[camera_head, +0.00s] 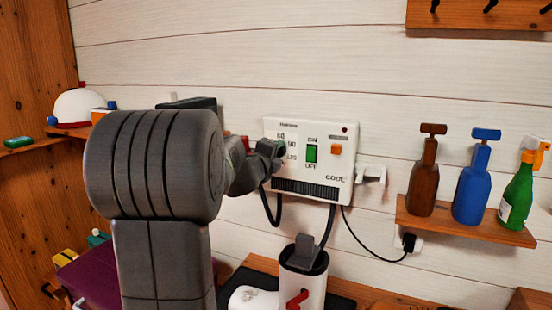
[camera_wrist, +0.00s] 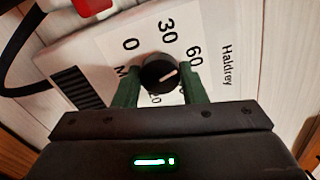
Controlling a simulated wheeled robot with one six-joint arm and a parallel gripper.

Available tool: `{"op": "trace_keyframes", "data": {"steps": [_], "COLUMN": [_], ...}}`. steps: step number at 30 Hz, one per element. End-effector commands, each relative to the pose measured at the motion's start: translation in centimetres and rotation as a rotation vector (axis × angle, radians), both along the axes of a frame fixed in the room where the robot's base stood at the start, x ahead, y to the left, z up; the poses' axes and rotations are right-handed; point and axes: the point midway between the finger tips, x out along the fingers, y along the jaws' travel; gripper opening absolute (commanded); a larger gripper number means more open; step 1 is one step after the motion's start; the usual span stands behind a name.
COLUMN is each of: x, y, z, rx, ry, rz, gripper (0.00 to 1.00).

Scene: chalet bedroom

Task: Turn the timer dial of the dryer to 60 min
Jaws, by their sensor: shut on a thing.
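The dryer (camera_head: 335,140) is a white wall box with a green switch, an orange button and a dark grille; it also shows tilted in the wrist view (camera_wrist: 100,50). Its timer dial (camera_wrist: 158,72) is a round black knob with a pale pointer line. The line points up and right, roughly towards the printed 60; exact alignment is hard to tell. The labels 0, 30 and 60 are readable, others are partly covered. My gripper (camera_wrist: 160,78) is shut on the dial, one green finger on each side. In the head view my gripper (camera_head: 268,152) covers the dial.
A shelf (camera_head: 465,228) at right holds a brown, a blue and a green bottle. A white wall hook (camera_head: 370,173) sits beside the dryer. Black cables hang below it, near a white cylindrical object (camera_head: 304,285) with a red part. A white domed object (camera_head: 80,107) stands at left.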

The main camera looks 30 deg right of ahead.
Motion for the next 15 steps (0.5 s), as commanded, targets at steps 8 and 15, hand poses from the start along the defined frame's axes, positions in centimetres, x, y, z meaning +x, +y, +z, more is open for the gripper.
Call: {"op": "trace_keyframes", "data": {"steps": [8,15], "x": [-0.04,-0.03], "y": [-0.03,-0.02], "z": [-0.17,-0.14], "rx": [0.117,0.172], "ry": [-0.137,-0.199], "rz": [-0.001,-0.001], "gripper": [0.15,0.15]}}
